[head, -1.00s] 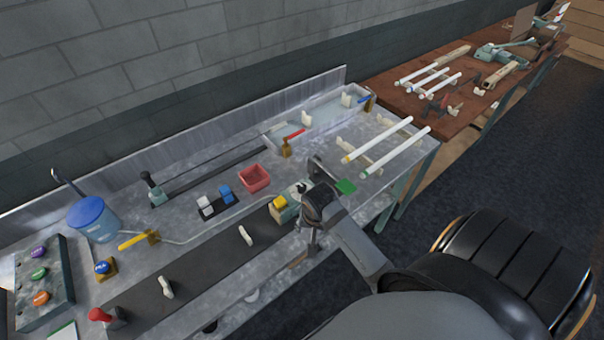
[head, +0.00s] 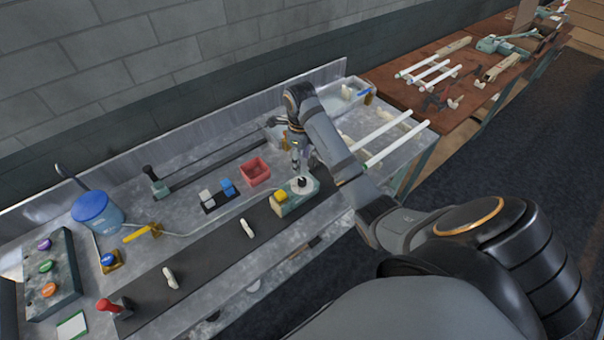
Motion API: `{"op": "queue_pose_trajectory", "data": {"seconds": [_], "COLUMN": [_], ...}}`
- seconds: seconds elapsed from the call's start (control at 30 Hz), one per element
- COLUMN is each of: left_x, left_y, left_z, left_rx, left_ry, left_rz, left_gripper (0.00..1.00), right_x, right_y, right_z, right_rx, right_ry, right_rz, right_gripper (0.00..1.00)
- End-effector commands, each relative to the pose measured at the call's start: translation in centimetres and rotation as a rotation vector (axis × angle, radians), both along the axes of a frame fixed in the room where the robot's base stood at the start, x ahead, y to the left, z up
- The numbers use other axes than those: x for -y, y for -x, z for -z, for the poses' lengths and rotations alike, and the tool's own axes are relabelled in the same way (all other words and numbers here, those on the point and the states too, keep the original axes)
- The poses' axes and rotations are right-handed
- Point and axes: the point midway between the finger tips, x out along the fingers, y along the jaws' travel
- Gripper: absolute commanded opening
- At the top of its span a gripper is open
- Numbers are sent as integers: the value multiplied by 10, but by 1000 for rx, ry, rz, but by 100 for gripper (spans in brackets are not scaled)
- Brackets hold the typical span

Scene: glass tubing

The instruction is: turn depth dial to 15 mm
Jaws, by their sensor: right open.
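A small pale green and beige unit (head: 309,198) sits on the dark strip of the bench. It carries a yellow block (head: 281,196) and a round white dial with a dark knob (head: 302,183); I take this to be the depth dial. Its markings are too small to read. My right gripper (head: 297,166) is open and points down, just above and behind the dial in the picture, apparently apart from it. My arm reaches over the unit's right side. My left gripper is not in view.
A red bin (head: 255,170) stands left of the gripper, with white and blue blocks (head: 227,187) beside it. A blue-lidded bucket (head: 92,212), button panel (head: 47,268) and red-handled lever (head: 112,306) are at left. White tubes (head: 395,139) lie at right.

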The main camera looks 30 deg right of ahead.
Motion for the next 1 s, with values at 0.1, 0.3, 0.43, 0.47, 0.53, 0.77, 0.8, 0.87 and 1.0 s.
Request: {"op": "queue_pose_trajectory", "data": {"seconds": [0.1,0.3,0.43,0.47,0.53,0.77,0.8,0.87,1.0], "left_x": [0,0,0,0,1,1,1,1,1], "left_y": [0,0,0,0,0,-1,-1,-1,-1], "left_z": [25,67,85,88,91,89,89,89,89], "left_rx": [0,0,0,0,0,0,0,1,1], "left_ry": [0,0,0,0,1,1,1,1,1], "left_rz": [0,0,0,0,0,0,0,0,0], "left_gripper": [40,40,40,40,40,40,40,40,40], "right_x": [0,1,2,2,2,2,2,2,2], "right_y": [0,-1,-1,-1,-1,-1,-1,-1,-1], "right_z": [25,66,87,90,96,95,95,95,95], "right_rx": [0,0,0,0,0,1,1,1,1], "right_ry": [0,1,0,1,1,0,0,0,0], "right_rz": [-1,-1,-1,-1,-2,-2,-2,-2,-2], "right_gripper": [52,52,52,52,52,52,52,44,25]}}
